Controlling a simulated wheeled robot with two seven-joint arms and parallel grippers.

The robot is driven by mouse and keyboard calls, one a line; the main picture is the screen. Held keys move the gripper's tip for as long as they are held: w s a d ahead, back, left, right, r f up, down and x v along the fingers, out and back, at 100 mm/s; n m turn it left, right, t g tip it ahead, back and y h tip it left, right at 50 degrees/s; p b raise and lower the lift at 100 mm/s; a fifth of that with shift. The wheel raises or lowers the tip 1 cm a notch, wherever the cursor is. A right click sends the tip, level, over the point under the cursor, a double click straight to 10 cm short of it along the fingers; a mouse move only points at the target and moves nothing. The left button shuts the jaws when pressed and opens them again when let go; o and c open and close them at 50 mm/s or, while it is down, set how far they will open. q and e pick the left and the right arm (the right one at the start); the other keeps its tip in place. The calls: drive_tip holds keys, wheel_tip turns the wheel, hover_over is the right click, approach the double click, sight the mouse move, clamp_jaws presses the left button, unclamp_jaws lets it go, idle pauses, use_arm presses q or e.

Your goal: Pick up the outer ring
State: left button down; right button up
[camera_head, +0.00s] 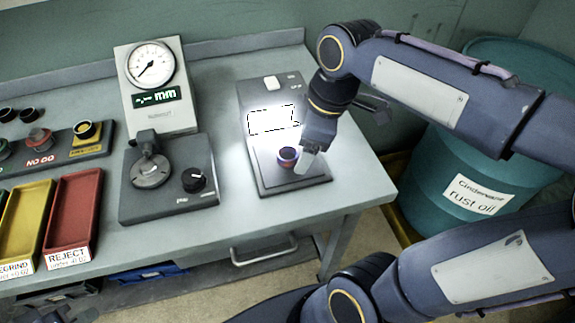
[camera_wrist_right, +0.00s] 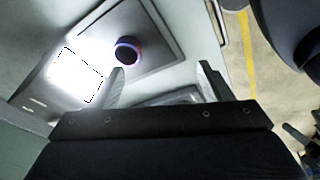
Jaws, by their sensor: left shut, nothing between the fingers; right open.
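A small dark ring (camera_head: 288,154) with a bluish and reddish tint stands on the grey plate of the lit device at the table's right side. It also shows in the right wrist view (camera_wrist_right: 127,51), above the left finger. My right gripper (camera_head: 340,136) is open and empty, with one fingertip in front of and just right of the ring. In the right wrist view its two fingers (camera_wrist_right: 162,84) are spread apart, and the ring is not between them. My left gripper (camera_head: 66,312) is at the bottom left corner, shut and partly cut off.
The device's screen (camera_head: 272,120) glares white. A dial gauge (camera_head: 152,62) and its base (camera_head: 200,205) stand to the left. Red (camera_head: 72,210) and yellow (camera_head: 25,215) trays and several other rings lie further left. A teal drum (camera_head: 440,165) stands right of the table.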

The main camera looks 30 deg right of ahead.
sight(288, 149)
drive_tip(key=w+f+n+g+h+b, duration=0.2)
drive_tip(key=w+f+n+b, duration=0.1)
drive_tip(key=w+n, duration=0.55)
drive_tip(key=f, duration=0.4)
drive_tip(key=f+b, duration=0.1)
drive_tip(key=f, duration=0.2)
drive_tip(key=shift+s+d, duration=0.25)
drive_tip(key=shift+d, duration=0.05)
use_arm(q)
wheel_tip(288, 149, down, 6)
drive_tip(key=shift+r, duration=0.2)
use_arm(e)
drive_tip(key=c, duration=1.2)
